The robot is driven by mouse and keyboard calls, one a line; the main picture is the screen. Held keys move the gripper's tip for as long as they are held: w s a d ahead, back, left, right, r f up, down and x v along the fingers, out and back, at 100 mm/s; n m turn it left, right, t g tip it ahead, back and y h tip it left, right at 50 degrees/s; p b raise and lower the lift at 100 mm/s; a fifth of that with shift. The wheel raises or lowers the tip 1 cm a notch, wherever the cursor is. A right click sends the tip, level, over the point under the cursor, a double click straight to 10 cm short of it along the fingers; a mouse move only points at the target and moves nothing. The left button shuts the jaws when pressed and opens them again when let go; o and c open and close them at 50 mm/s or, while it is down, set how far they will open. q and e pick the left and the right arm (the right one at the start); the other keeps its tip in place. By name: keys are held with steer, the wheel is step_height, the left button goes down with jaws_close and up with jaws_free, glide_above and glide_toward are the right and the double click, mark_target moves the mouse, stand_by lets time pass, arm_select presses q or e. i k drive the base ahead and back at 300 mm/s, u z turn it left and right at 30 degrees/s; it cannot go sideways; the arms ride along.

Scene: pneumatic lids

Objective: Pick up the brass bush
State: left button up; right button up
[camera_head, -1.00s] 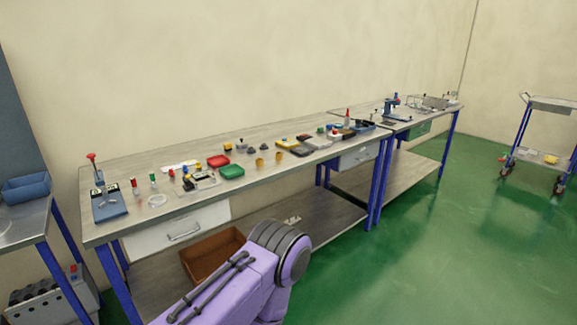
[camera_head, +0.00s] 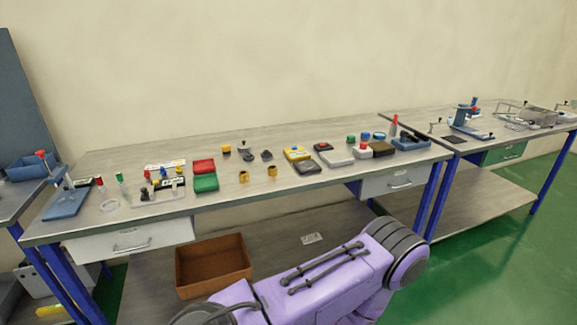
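Two small brass-coloured cylindrical pieces stand apart near the middle of the workbench, a left one (camera_head: 244,176) and a right one (camera_head: 272,171). Either may be the brass bush; at this size I cannot tell which. A purple arm of mine crosses the lower part of the view, in front of the bench and below its top. Neither of my grippers is in view.
Red (camera_head: 204,166) and green (camera_head: 205,183) trays lie left of the brass pieces. Yellow (camera_head: 297,154) and black (camera_head: 307,167) boxes lie to the right. A blue press (camera_head: 66,199) stands at the left end. A brown bin (camera_head: 213,265) sits on the lower shelf. Bare bench top surrounds the brass pieces.

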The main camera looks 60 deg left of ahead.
mark_target(243, 175)
steer(key=u, duration=0.2)
steer(key=i, duration=1.3)
steer(key=u, duration=1.35)
steer(key=i, duration=0.85)
steer(key=u, duration=0.9)
